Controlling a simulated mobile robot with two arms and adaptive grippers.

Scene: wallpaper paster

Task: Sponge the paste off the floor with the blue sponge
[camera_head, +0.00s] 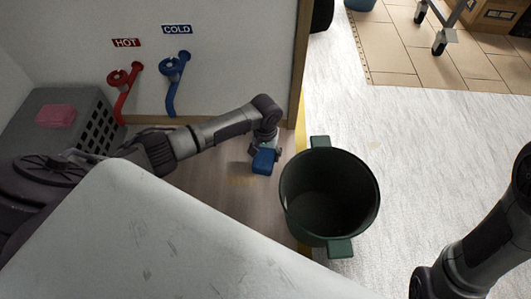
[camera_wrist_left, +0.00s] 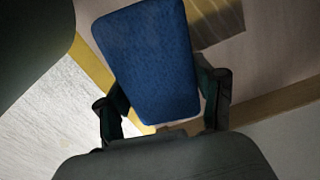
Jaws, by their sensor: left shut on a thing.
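The blue sponge (camera_head: 263,163) is held above or at the brown floor, left of the green bucket; I cannot tell whether it touches the floor. My left gripper (camera_head: 266,151) is shut on it. In the left wrist view the sponge (camera_wrist_left: 150,60) sticks out between the two dark fingers of the gripper (camera_wrist_left: 163,105). A faint yellowish patch (camera_head: 242,181), possibly paste, shows on the brown floor just below and left of the sponge. My right arm enters at the right edge, but its gripper is not visible.
A green bucket (camera_head: 297,215) with two side handles stands right of the sponge, near a yellow floor strip (camera_head: 301,110). A pink sponge (camera_head: 56,115) lies on a grey crate (camera_head: 72,96). Red (camera_head: 123,88) and blue (camera_head: 174,82) taps are on the wall. A white surface (camera_head: 150,235) fills the foreground.

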